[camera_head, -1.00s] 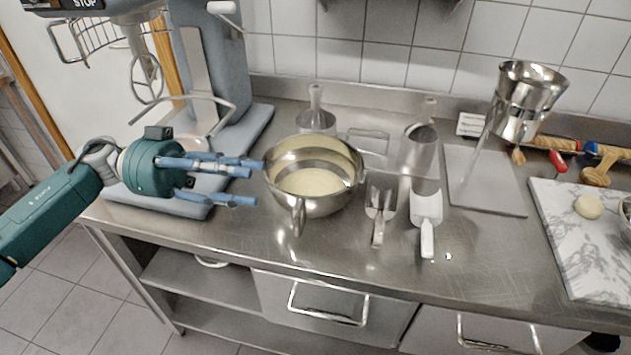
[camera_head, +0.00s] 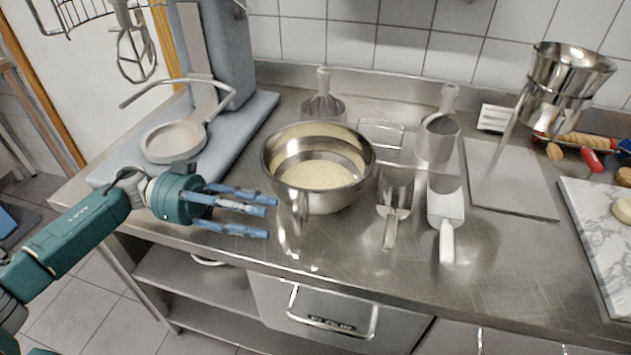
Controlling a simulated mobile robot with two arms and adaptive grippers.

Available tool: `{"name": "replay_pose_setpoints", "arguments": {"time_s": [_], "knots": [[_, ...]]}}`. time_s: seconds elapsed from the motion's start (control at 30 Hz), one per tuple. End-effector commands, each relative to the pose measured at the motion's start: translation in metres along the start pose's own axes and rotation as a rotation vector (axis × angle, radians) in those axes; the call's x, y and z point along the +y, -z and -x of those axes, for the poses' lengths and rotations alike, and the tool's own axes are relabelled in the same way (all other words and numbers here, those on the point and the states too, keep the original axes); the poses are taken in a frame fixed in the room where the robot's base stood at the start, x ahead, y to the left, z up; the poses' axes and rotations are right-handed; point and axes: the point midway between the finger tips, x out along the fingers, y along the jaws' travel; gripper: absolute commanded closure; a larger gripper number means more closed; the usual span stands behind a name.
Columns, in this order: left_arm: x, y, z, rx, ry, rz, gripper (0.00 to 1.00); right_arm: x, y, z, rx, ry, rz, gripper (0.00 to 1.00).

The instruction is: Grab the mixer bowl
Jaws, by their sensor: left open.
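The mixer bowl (camera_head: 345,196) is shiny steel with pale yellow batter (camera_head: 318,174) in it. It stands upright on the steel counter in the middle of the view, with a handle on its front side. My left gripper (camera_head: 270,216) comes in from the left with its blue fingers apart. The fingers are empty and point right, at the front left of the bowl, near its handle. I cannot tell whether a fingertip touches the bowl. My right gripper does not show.
The grey-blue mixer (camera_head: 215,60) with its whisk (camera_head: 137,55) and bowl holder (camera_head: 175,140) stands at the back left. Two scoops (camera_head: 394,205) (camera_head: 446,210) lie right of the bowl. A funnel stand (camera_head: 560,95) and marble board (camera_head: 600,225) are at right.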

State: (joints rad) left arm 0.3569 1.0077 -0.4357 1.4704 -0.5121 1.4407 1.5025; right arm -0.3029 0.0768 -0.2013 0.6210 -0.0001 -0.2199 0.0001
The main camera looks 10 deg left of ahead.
Motion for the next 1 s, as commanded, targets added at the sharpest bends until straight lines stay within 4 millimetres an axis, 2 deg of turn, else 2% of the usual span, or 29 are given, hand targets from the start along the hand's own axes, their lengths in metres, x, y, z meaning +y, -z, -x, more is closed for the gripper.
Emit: {"name": "replay_pose_setpoints", "arguments": {"time_s": [0.03, 0.27, 0.6, 0.87, 1.0], "knots": [[0.001, 0.005, -0.011, 0.004, -0.006, -0.001, 0.58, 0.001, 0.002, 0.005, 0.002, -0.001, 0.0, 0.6], [0.001, 0.003, -0.028, 0.002, -0.003, 0.001, 0.58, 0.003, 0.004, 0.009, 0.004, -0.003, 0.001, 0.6], [0.001, 0.004, -0.072, 0.002, -0.004, 0.001, 0.58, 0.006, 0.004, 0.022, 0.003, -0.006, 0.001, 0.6], [0.001, 0.002, -0.074, 0.0, -0.002, 0.001, 0.58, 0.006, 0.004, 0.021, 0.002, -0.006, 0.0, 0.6], [0.001, 0.003, -0.074, 0.001, -0.002, 0.001, 0.84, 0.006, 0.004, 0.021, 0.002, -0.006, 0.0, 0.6]]}}
